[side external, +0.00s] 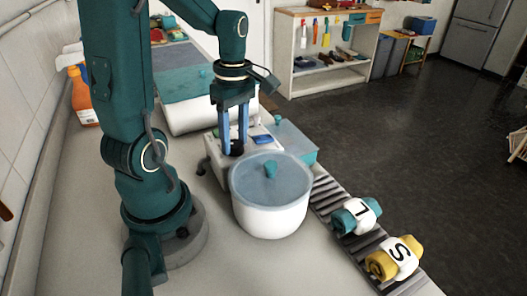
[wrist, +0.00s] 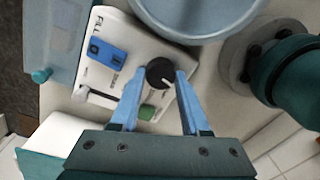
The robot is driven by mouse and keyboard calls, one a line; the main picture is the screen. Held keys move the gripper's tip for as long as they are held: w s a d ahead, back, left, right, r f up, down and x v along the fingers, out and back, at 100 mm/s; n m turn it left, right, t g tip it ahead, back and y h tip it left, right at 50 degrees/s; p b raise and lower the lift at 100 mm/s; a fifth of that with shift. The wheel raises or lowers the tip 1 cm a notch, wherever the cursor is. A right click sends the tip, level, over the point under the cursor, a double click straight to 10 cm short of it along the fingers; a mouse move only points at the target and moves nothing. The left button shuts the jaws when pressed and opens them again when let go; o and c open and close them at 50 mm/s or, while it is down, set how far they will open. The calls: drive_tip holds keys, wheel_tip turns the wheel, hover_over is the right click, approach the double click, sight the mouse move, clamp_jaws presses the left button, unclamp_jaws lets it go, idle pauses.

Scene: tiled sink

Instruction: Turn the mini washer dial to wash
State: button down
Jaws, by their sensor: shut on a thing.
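The mini washer has a round white tub (side external: 270,214) with a translucent blue lid and a white control panel behind it. The panel also shows in the wrist view (wrist: 112,27). The black dial (wrist: 160,73) stands on the panel near the tub, with a white pointer line toward its lower right. My gripper (wrist: 158,80) is shut on the dial, one blue finger on each side. In the side external view, my gripper (side external: 235,147) points down at the panel with the dark dial between its fingertips. The dial's setting labels are too small or hidden to read.
A blue switch (wrist: 107,53) and a green patch (wrist: 147,112) are on the panel; "FILL" is printed near its edge. Teal (side external: 354,216) and yellow (side external: 394,258) rolled bundles lie on a grey ribbed strip at right. An orange bottle (side external: 83,98) stands by the wall.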

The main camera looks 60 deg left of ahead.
sight(237, 143)
drive_tip(key=m, duration=0.5)
drive_tip(key=shift+m+y, duration=0.3)
idle(0.4)
drive_tip(key=shift+c, duration=1.9)
unclamp_jaws()
drive_tip(key=shift+w+r, duration=0.1)
drive_tip(key=shift+w+r, duration=0.15)
drive_tip(key=shift+r, duration=2.35)
drive_tip(key=shift+d, duration=0.1)
